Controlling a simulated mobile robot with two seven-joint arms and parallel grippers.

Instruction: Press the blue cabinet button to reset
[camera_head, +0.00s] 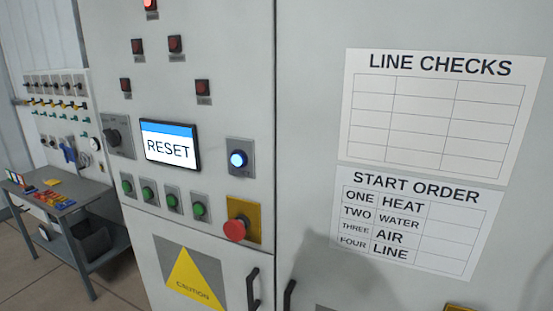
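The blue cabinet button (238,159) is a lit round button on a grey plate, right of the display on the cabinet front (225,90). The display (170,144) reads RESET in dark letters under a blue band. Nothing covers the button. Neither of my grippers shows in the head view.
A red mushroom button (236,229) on a yellow plate sits just below the blue button. Several green buttons (171,201) line up below the display, and a dark rotary switch (113,136) is left of it. Door handles (253,288) stick out below. A workbench (60,200) stands at left.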

